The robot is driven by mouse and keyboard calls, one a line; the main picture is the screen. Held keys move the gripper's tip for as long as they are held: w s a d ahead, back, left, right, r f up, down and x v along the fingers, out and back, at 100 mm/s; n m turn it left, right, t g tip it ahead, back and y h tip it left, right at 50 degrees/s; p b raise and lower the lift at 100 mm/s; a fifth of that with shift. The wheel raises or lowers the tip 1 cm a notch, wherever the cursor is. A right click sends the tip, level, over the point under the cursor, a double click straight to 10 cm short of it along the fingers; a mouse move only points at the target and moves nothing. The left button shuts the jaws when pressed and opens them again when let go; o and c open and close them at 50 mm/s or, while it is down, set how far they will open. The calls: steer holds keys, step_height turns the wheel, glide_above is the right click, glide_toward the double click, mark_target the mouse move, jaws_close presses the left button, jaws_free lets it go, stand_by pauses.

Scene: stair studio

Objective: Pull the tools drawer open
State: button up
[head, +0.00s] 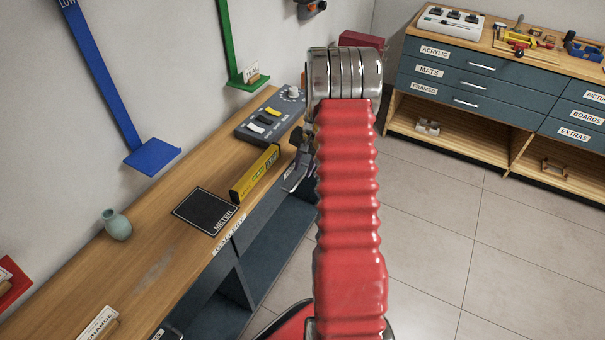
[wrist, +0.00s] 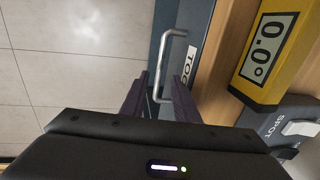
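The tools drawer front (wrist: 190,14) is dark blue-grey in the wrist view, beside the wooden bench edge. Its white label (wrist: 190,68) is partly covered and shows only "TOO". A metal bar handle (wrist: 168,58) stands out from the drawer front. My gripper (wrist: 160,80) is open, one dark finger on each side of the handle's near end. I see a gap on both sides, with no clear grip on the bar. In the head view my red arm hides most of the drawer, and a little of my gripper (head: 299,160) shows beside it.
On the bench (head: 155,270) stand a yellow level (head: 255,174), a grey control box (head: 270,117), a black meter mat (head: 205,211) and a vase (head: 117,224). Open shelves lie below. Tiled floor (head: 430,230) is clear to the right, up to another cabinet (head: 480,83).

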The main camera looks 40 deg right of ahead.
mark_target(301, 178)
steer(key=shift+w+a+f, duration=0.1)
steer(key=shift+w+f, duration=0.1)
steer(key=shift+f, duration=0.75)
steer(key=shift+w+a+f, duration=0.1)
steer(key=shift+w+f, duration=0.05)
steer(key=shift+f, duration=0.8)
jaws_close()
